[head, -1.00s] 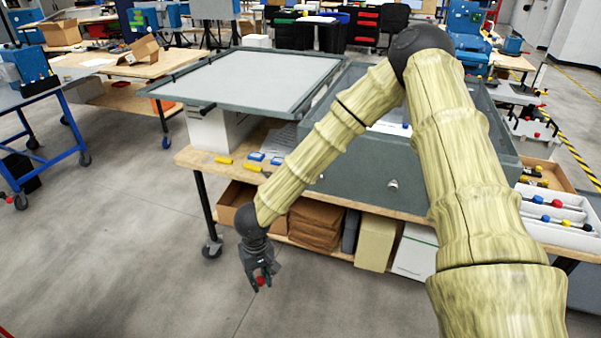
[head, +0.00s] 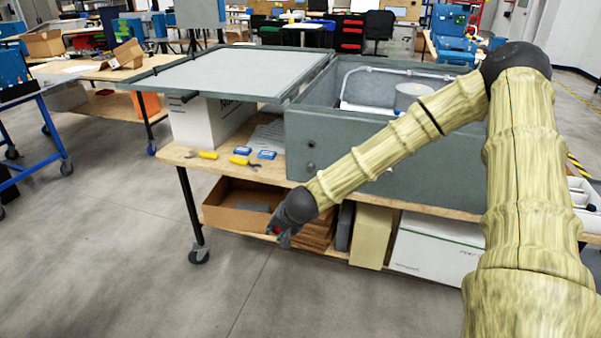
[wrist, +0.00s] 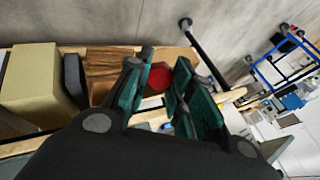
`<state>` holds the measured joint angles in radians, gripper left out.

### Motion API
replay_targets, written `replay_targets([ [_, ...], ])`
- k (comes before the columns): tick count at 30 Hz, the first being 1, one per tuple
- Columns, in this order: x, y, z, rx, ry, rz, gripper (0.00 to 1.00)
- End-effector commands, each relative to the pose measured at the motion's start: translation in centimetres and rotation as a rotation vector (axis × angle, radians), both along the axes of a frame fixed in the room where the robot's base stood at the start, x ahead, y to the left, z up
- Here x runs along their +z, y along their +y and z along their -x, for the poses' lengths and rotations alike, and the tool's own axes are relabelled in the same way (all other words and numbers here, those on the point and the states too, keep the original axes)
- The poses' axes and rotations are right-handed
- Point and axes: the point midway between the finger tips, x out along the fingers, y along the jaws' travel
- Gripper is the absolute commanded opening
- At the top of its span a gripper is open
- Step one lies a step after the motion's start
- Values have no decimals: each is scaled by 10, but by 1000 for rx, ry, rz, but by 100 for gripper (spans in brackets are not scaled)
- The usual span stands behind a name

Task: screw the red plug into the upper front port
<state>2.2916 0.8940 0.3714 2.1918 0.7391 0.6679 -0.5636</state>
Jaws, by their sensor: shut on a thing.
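My gripper (head: 283,237) is in front of the bench's lower shelf, below the tabletop and away from the ports. It is shut on the red plug (wrist: 160,77), which shows between the fingers in the wrist view. In the head view only a bit of the red plug (head: 276,230) shows at the fingertips. The grey-green analyser case (head: 345,127) stands on the bench with its lid open to the left. A small round fitting (head: 311,167) is on the left part of its front face.
Yellow-handled tools (head: 203,155) and small blue boxes (head: 267,155) lie on the bench top (head: 187,162). A cardboard box (head: 232,219) and a white carton (head: 437,246) sit on the lower shelf. The floor in front of the bench is clear.

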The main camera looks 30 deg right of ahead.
Motion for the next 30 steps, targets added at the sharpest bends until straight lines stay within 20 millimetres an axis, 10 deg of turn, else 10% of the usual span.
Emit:
replay_targets([
  [30, 76, -112, -82, -830, -752, 307, 0],
])
